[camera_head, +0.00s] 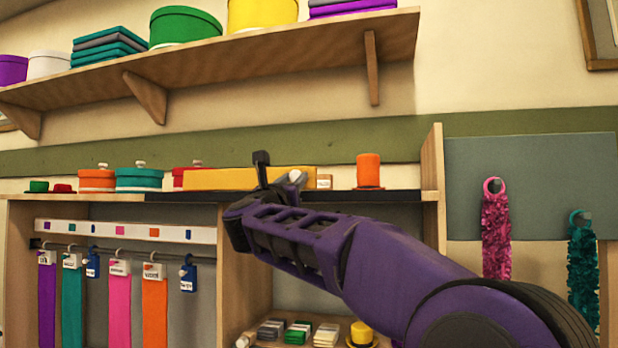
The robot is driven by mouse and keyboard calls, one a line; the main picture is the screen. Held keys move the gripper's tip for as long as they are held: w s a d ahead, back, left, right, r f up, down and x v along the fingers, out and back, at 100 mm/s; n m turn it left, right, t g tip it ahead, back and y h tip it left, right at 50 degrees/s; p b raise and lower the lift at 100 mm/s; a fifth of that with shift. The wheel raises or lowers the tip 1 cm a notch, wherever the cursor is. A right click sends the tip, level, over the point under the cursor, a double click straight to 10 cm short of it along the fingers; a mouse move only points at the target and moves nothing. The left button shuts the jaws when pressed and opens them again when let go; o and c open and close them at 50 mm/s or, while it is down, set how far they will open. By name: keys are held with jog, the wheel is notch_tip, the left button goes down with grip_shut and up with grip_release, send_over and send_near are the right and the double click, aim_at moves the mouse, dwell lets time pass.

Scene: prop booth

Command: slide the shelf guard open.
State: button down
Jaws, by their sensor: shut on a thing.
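The shelf guard (222,179) looks like a long yellow-orange panel standing along the top of the cabinet, behind and to the left of my gripper. My gripper (277,184) is at the panel's right part, with a dark finger sticking up in front of it. A pale grey rounded piece (297,178) shows beside the fingers; I cannot tell if it is a handle. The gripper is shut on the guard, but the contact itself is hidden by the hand. My purple arm reaches in from the lower right.
A wooden side panel (433,190) rises at the cabinet's right end. An upper shelf (215,75) hangs above.

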jog(key=shift+a, duration=0.2)
jog(key=c, duration=0.5)
grip_release()
jog(key=shift+c, duration=0.2)
jog(key=shift+f, duration=0.1)
